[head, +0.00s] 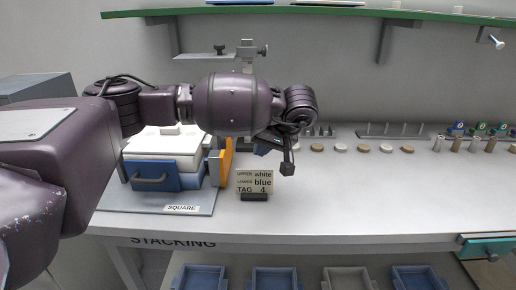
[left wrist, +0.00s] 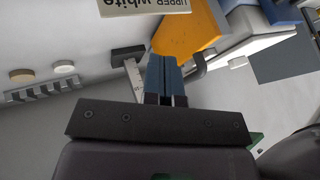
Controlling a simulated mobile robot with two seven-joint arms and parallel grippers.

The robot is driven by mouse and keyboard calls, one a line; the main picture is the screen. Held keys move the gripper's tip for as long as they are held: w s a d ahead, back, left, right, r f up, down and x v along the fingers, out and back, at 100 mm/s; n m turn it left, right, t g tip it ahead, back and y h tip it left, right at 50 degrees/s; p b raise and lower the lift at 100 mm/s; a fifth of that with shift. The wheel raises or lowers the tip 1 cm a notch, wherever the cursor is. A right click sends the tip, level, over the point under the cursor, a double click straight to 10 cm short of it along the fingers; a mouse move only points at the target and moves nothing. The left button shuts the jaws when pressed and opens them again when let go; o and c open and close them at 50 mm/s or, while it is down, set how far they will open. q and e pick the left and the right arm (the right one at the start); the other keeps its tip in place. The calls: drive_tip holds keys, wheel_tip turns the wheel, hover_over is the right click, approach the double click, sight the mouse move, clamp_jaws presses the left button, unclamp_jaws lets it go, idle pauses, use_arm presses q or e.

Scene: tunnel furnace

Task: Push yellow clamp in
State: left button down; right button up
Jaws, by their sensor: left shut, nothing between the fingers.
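The yellow clamp (head: 227,157) is an upright orange-yellow plate at the right side of a white-over-blue box stack (head: 162,140). In the left wrist view, the clamp (left wrist: 187,30) fills the upper middle beside the white and blue boxes. My left gripper (left wrist: 163,62) is shut and empty, its blue fingers together. Its tips overlap the clamp's near end in that view; I cannot tell whether they touch. In the head view, my left gripper (head: 264,147) is just right of the clamp, partly hidden under the wrist. My right gripper is not in view.
A tag sign (head: 255,181) stands in front of my left gripper, close to the clamp. The stack stands on a grey board (head: 120,200) marked SQUARE. Several round pucks (head: 338,148) lie to the right. The right front of the table (head: 380,200) is clear.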

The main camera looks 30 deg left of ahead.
sight(217, 155)
use_arm(q)
drive_tip(key=b+x, duration=0.1)
drive_tip(key=x, duration=0.7)
drive_tip(key=shift+d+f, duration=0.1)
drive_tip(key=s+a, duration=0.1)
drive_tip(key=a, duration=0.1)
drive_tip(key=shift+s+a+r, duration=0.25)
drive_tip(key=shift+s+a, duration=0.3)
drive_tip(key=shift+a, duration=0.1)
drive_tip(key=s+a, duration=0.1)
drive_tip(key=a+p, duration=0.1)
drive_tip(key=a, duration=0.1)
drive_tip(key=s+a, duration=0.1)
drive_tip(key=shift+s+a+r+p, duration=0.2)
drive_tip(key=shift+s+r+p, duration=0.05)
drive_tip(key=shift+s+p, duration=0.1)
drive_tip(key=shift+a+f, duration=0.1)
drive_tip(key=shift+a, duration=0.1)
drive_tip(key=shift+f, duration=0.1)
